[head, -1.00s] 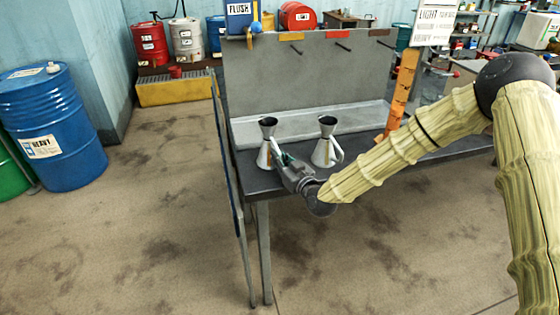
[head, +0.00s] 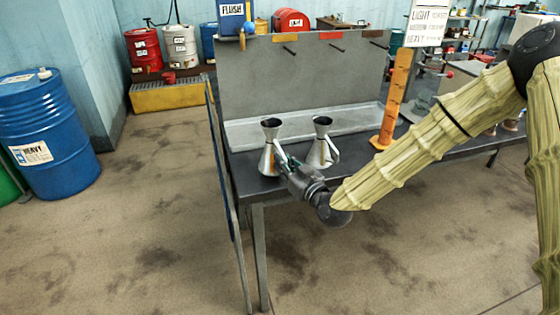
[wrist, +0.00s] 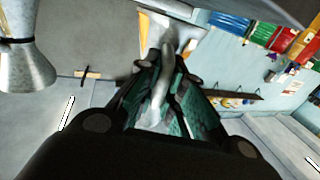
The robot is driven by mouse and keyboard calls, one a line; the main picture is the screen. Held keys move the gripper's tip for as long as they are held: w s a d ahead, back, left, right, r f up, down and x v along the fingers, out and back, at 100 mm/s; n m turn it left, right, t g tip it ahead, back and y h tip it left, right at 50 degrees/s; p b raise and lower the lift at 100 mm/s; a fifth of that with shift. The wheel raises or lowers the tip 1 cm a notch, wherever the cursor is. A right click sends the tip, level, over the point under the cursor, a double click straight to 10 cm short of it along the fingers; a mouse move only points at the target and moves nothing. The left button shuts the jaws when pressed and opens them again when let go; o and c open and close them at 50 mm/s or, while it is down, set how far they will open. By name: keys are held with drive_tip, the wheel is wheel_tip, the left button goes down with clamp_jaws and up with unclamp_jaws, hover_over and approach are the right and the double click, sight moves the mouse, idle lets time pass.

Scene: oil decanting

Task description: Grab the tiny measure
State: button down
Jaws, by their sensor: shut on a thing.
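Two metal measures with flared tops are at the near left of the workbench (head: 400,168). The left measure (head: 267,160) is held by its handle in my gripper (head: 287,167). In the wrist view the handle (wrist: 160,95) runs between the green finger pads of my gripper (wrist: 160,100). I cannot tell whether the left measure's base touches the bench. The right measure (head: 317,155) stands upright just beside it, with its handle to the right. Part of a measure (wrist: 25,65) also shows at the left of the wrist view. They look alike in size.
A grey back panel (head: 300,90) with pegs and coloured tags stands behind the measures. An orange upright gauge (head: 395,100) stands to the right on the bench. A thin panel (head: 226,190) edges the bench's left end. A blue drum (head: 50,145) stands far left on open floor.

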drive_tip(key=r+b+v, duration=0.1)
drive_tip(key=b+v, duration=0.1)
drive_tip(key=v, duration=0.7)
drive_tip(key=shift+s+a, duration=0.25)
drive_tip(key=shift+a, duration=0.1)
